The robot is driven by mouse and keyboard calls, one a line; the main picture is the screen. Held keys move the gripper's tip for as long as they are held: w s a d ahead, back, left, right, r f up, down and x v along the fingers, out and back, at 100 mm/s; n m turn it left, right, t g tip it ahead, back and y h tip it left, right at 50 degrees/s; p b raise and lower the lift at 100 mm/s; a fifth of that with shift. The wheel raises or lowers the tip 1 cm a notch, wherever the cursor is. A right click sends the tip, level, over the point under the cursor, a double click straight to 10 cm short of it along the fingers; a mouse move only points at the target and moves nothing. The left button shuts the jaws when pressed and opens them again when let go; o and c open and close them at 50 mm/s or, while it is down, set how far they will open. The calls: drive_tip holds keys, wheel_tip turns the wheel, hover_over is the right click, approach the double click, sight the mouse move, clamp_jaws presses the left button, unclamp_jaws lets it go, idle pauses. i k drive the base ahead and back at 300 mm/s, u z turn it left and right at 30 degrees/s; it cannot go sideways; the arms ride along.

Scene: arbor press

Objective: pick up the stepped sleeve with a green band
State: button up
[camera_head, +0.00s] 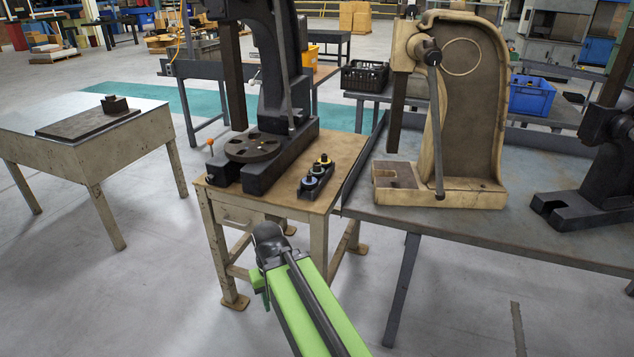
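A small dark holder (305,191) stands on the right part of a small wood-topped table (285,207), beside a black arbor press (262,178). It carries a short row of small dark stepped parts. The front part (309,182) has a bluish-grey look and the back part (324,160) shows yellow. The parts are too small for me to make out a green band on any of them. My gripper (268,232) is at the end of my green arm, in front of the table and apart from the holder. Its fingers are not clear, so its opening cannot be told.
A large cream arbor press (470,110) stands on a grey bench (380,212) to the right, with another dark press (610,165) beyond it. A metal table (60,135) with a dark plate is at the left. Open floor lies between the tables.

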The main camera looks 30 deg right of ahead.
sight(317, 165)
drive_tip(key=u, duration=0.2)
drive_tip(key=i, duration=1.65)
drive_tip(key=u, duration=0.05)
